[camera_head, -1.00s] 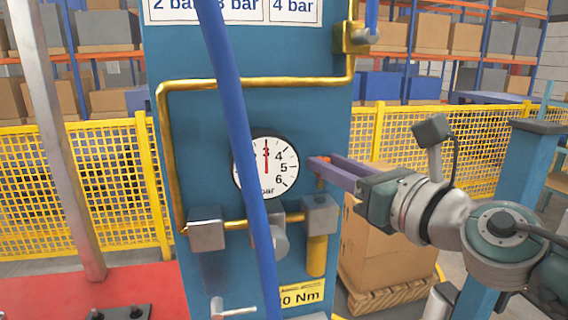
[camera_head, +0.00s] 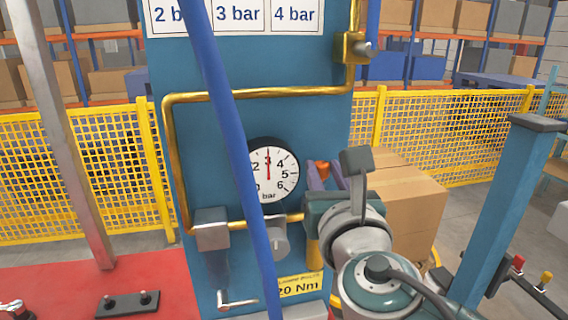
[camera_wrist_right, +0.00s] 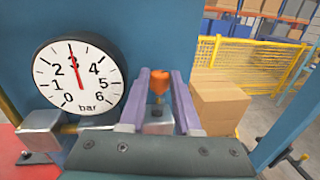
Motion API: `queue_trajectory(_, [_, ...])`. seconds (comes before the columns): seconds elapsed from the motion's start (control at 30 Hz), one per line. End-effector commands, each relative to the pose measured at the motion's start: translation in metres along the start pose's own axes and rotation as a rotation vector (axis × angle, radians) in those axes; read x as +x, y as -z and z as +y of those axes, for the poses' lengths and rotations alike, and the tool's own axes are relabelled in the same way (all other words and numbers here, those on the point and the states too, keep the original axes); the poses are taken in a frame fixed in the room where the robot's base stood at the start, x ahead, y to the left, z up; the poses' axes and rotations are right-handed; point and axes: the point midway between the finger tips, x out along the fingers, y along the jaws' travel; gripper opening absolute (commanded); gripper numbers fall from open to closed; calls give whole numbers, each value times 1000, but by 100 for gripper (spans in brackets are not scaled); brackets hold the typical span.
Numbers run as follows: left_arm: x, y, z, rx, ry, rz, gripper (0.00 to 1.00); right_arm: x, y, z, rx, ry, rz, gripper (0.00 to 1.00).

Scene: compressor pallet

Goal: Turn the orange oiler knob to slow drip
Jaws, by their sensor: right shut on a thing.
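The orange oiler knob (camera_head: 323,167) sits on the blue panel (camera_head: 225,125), right of the pressure gauge (camera_head: 272,174). It also shows in the right wrist view (camera_wrist_right: 159,80), between the tips of the two purple fingers. My right gripper (camera_head: 324,176) is shut on the knob, one finger on each side. The grey block (camera_wrist_right: 158,122) below the knob shows between the fingers in the wrist view. The gauge needle points to 3 bar. My left gripper is not in view.
A blue hose (camera_head: 235,140) hangs slantwise in front of the panel and partly covers the gauge. A brass pipe (camera_head: 262,93) runs around the gauge. Cardboard boxes (camera_head: 405,205) stand behind my right arm, and a blue post (camera_head: 505,210) stands at the right.

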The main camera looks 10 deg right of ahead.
Motion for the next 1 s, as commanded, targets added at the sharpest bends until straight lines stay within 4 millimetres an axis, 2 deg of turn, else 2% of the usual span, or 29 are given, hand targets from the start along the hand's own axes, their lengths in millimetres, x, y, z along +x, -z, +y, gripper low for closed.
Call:
queue_trajectory(0.4, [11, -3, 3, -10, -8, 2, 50, 1, 1, 4, 2, 161, -6, 0])
queue_trajectory(0.87, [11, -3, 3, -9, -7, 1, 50, 1, 0, 4, 1, 175, -6, 0])
queue_trajectory(0.9, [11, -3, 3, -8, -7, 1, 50, 1, 0, 4, 1, 175, -6, 34])
queue_trajectory(1.0, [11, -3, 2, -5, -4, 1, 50, 1, 0, 4, 1, 174, -6, 45])
